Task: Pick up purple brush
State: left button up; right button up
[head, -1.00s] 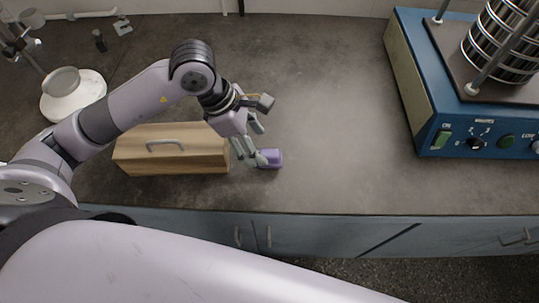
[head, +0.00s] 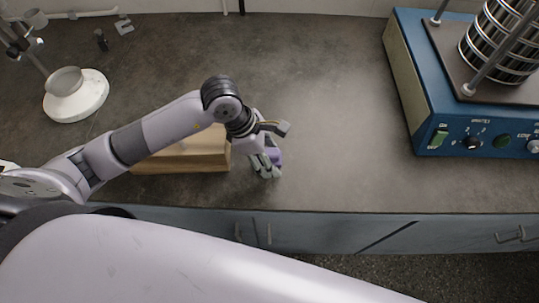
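The purple brush (head: 276,156) lies on the dark counter just right of the wooden box. Only part of it shows, because my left gripper covers the rest. My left gripper (head: 267,173) points down at the brush, with its fingers low near the counter and in front of it. I cannot tell whether the fingers are closed on the brush or only beside it. My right gripper is not in view.
The wooden box (head: 205,158) stands left of the brush, partly hidden by my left arm. A blue sieve shaker (head: 467,135) stands at the right. A white round-based device (head: 85,98) is at the far left. The counter's middle is clear.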

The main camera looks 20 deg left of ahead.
aim_at(270, 152)
pick_arm(q)
jog(key=c, duration=1.1)
jog(key=shift+r, duration=0.15)
notch_tip(270, 152, up, 20)
jog(key=shift+f+b, duration=0.1)
jog(key=shift+b, duration=0.3)
jog(key=o, duration=0.6)
jog(key=c, duration=0.5)
